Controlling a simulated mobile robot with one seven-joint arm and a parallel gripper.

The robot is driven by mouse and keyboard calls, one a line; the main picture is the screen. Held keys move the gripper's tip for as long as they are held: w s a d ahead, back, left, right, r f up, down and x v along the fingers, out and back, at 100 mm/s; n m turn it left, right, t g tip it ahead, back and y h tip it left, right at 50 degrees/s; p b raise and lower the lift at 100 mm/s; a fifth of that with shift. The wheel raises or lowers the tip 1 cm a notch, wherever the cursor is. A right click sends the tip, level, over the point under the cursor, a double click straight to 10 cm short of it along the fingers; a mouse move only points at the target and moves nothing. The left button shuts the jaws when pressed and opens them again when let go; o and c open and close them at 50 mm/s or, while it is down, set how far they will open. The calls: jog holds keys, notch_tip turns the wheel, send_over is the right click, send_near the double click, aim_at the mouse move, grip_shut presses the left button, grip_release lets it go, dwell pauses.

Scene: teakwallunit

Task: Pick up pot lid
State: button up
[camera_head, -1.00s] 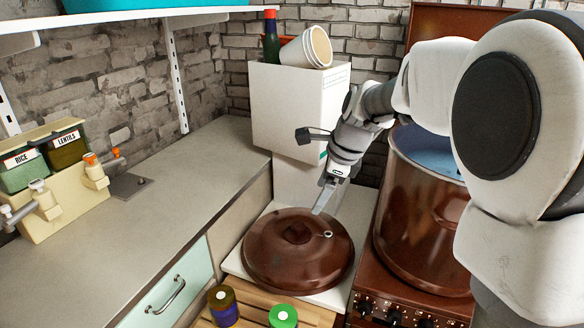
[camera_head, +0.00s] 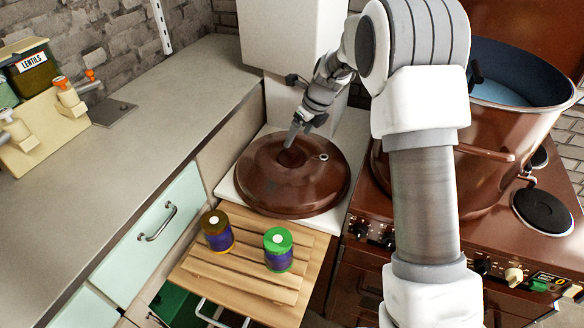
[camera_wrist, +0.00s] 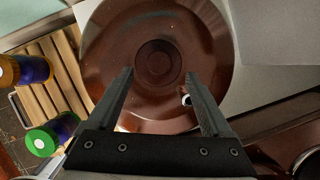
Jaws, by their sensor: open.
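The brown pot lid (camera_head: 268,186) lies flat on a white surface between the counter and the stove. It has a raised central knob and a small ring near its right side. My gripper (camera_head: 294,138) is above the lid, close to the knob, fingers pointing down. In the wrist view, the lid (camera_wrist: 112,45) fills the middle. The open fingers (camera_wrist: 161,78) reach toward the knob, one on each side of it in the picture, with nothing between them. Whether the fingertips touch the lid cannot be told.
A slatted wooden board (camera_head: 240,273) holds two spools or jars, one green-topped (camera_head: 278,262) and one brown-topped (camera_head: 216,240). A large brown pot (camera_head: 505,140) stands on the stove (camera_head: 480,235) at right. A white box (camera_head: 290,40) stands behind the lid. The counter (camera_head: 130,160) is mostly clear.

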aim_at(292, 147)
jog(key=b+x, duration=0.1)
jog(key=x, duration=0.6)
jog(key=shift+f, duration=0.2)
jog(key=shift+c, duration=0.3)
grip_shut()
jog(key=shift+r, duration=0.2)
